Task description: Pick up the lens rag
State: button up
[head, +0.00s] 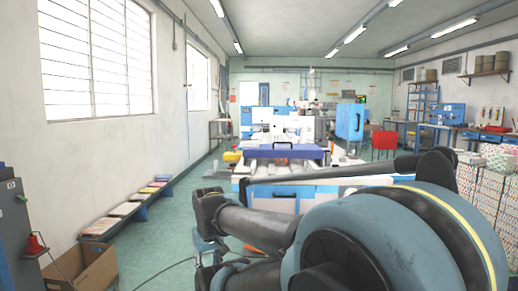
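I cannot pick out a lens rag in the head view. Cloths or papers in several colours lie in a row on the low wall shelf (128,207) at the left, too small to tell what each one is. My own arm fills the lower right and middle foreground and hides part of the floor and the front of the machine behind it. I see only arm links and joints; my gripper does not show in this view.
A white and blue machine (285,153) stands ahead. An open cardboard box (85,268) sits on the floor at lower left, beside a grey cabinet (14,225). Stacked patterned boxes (485,190) stand at the right. Green floor is clear left of the machine.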

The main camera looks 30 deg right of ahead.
aim_at(244, 144)
jog(key=z, duration=1.4)
jog(key=i, duration=0.8)
